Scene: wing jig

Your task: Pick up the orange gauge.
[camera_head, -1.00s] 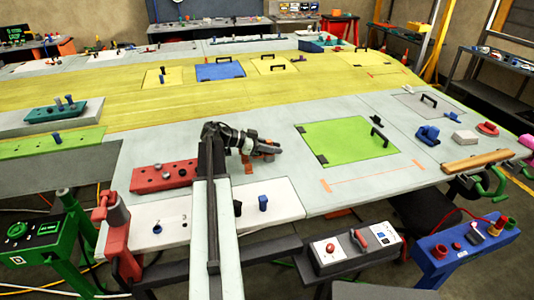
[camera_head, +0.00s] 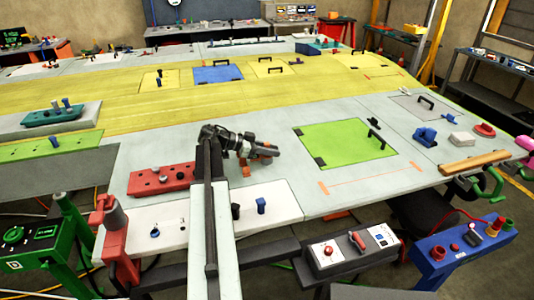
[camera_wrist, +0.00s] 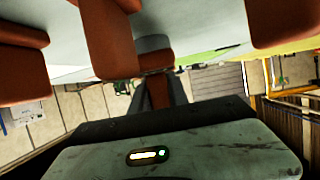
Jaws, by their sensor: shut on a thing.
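The orange gauge (camera_head: 262,158) shows in the head view as small orange pieces beneath and beside my gripper (camera_head: 274,153), which hides much of it. In the wrist view the gauge (camera_wrist: 107,40) is large and close, with several orange-brown blocks at the top and sides. My gripper (camera_wrist: 158,90) has its dark fingers shut on an orange part of it at the middle of the wrist view. Whether the gauge touches the pale table surface or hangs just above it, I cannot tell.
A red block with holes (camera_head: 160,180) lies left of my gripper. A green panel (camera_head: 345,143) with a black handle lies to the right. A blue peg (camera_head: 261,205) and a black peg (camera_head: 235,210) stand in front. Pale surface between gripper and green panel is clear.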

